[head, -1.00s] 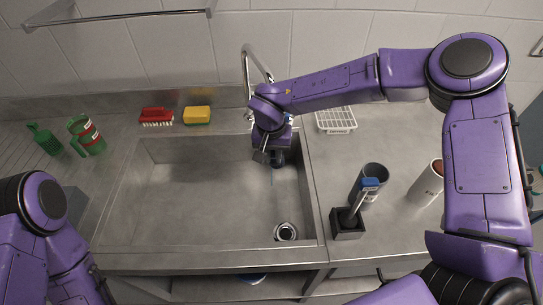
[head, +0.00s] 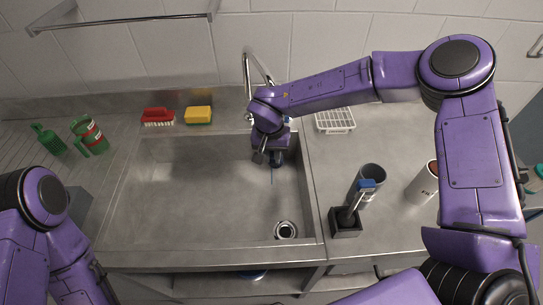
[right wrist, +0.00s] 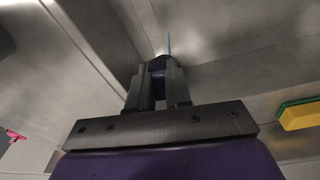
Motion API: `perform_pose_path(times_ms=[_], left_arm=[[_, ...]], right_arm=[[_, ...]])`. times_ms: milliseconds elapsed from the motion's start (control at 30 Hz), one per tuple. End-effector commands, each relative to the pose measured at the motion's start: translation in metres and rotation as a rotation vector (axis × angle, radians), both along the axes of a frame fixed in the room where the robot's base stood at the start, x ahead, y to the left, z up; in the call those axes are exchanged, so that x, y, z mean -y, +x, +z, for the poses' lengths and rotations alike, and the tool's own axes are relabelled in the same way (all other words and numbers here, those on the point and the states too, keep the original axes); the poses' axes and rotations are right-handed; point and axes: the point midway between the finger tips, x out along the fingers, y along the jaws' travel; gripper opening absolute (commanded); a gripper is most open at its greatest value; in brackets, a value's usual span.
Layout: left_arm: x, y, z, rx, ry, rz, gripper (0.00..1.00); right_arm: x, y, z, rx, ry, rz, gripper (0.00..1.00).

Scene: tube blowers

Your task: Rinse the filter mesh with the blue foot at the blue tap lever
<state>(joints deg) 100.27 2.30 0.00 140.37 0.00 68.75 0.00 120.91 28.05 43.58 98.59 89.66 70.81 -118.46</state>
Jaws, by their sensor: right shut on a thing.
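My right gripper (head: 266,156) reaches down into the right side of the sink, below the tap. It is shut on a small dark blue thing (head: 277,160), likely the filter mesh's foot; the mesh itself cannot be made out. In the right wrist view the fingers (right wrist: 158,84) close around this dark blue piece (right wrist: 158,66). A thin bluish line, perhaps water, shows beyond it and below it in the head view. The tap (head: 247,70) rises behind my right wrist. Its blue lever cannot be made out past my arm. My left gripper is out of view.
The steel sink (head: 190,200) has a drain (head: 286,230). A red brush (head: 158,117) and a yellow sponge (head: 198,115) lie behind it. On the right stand a white rack (head: 335,120), a grey cup (head: 372,172), a blue-topped brush in a dark holder (head: 345,224) and a white canister (head: 424,185).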

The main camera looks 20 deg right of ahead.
Motion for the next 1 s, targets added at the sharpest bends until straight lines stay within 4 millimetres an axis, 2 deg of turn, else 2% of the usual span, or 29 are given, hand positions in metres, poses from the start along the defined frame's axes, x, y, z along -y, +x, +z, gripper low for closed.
perform_pose_path(times_ms=[333,1000], left_arm=[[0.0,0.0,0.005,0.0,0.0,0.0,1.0],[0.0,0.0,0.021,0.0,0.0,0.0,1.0]], right_arm=[[0.0,-0.005,0.001,-0.001,0.001,0.002,0.0],[-0.033,-0.06,0.001,0.0,0.001,0.003,0.0]])
